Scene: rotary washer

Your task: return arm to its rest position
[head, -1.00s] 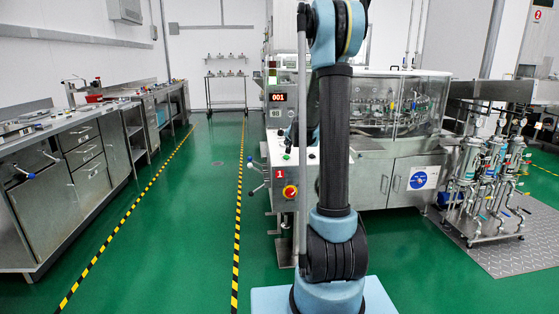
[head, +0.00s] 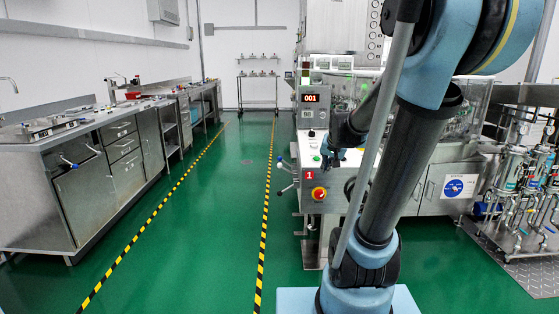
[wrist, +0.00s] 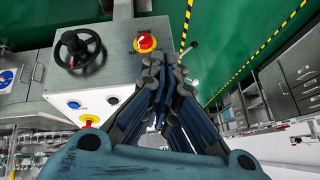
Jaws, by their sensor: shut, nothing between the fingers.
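My arm rises from the lower right of the head view and leans right. My gripper (head: 328,160) hangs in front of the washer's white control panel (head: 308,148). In the wrist view my gripper (wrist: 165,68) has its fingers together with nothing between them. It points past the panel's edge beside a red knob on a yellow base (wrist: 146,42). I see no contact with the panel, though the exact gap is hard to judge.
Steel counters (head: 70,170) line the left wall. The green aisle floor (head: 215,220) is clear. Filter housings (head: 510,185) stand right.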

